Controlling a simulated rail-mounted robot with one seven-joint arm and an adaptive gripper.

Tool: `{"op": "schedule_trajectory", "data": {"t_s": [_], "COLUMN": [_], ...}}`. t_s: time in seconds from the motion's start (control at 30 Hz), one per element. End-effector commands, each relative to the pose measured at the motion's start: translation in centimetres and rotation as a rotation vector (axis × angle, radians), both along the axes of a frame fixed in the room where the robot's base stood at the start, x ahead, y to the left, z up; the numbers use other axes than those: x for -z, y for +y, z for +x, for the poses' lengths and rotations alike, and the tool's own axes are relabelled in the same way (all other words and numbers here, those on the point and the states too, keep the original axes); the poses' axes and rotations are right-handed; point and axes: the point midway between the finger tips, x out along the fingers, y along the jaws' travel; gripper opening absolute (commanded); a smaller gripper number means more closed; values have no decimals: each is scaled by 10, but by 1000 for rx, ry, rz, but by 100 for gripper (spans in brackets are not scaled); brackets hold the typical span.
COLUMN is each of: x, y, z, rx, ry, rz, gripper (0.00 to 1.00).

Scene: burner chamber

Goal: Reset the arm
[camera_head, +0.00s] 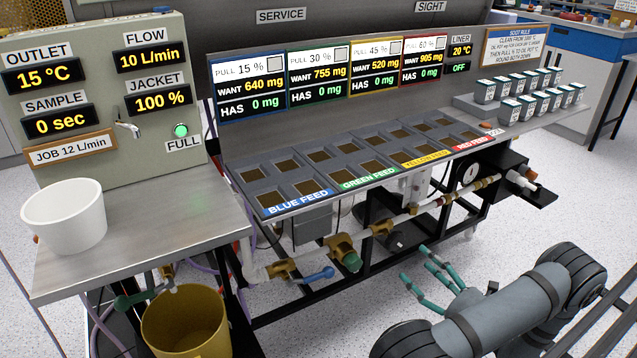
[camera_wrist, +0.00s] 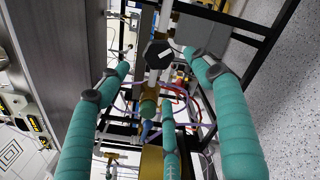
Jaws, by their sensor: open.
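My gripper (camera_head: 428,272) has teal fingers and shows at the lower right of the head view. Its fingers are spread apart with nothing between them. It hangs in front of the bench, over the floor and to the right of the pipe valves. In the wrist view the teal fingers (camera_wrist: 150,110) reach forward, spread and empty, with pipes and valves beyond them. My grey arm runs from the gripper to the lower right corner of the head view.
Brass valves (camera_head: 343,250) and a blue handle (camera_head: 317,275) sit under the feed tray (camera_head: 352,190). A white bucket (camera_head: 64,216) stands on the left bench; a yellow bin (camera_head: 186,325) is below. Small containers (camera_head: 528,95) stand at right. Floor around my gripper is clear.

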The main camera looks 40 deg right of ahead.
Motion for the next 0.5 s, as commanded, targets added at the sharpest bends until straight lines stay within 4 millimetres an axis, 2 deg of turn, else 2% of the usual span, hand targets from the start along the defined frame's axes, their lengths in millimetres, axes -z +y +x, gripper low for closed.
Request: {"op": "schedule_trajectory", "data": {"t_s": [0.5], "x": [-1], "y": [-13], "z": [92], "rx": [-4], "ry": [-1], "rz": [-2], "gripper": [65]}}
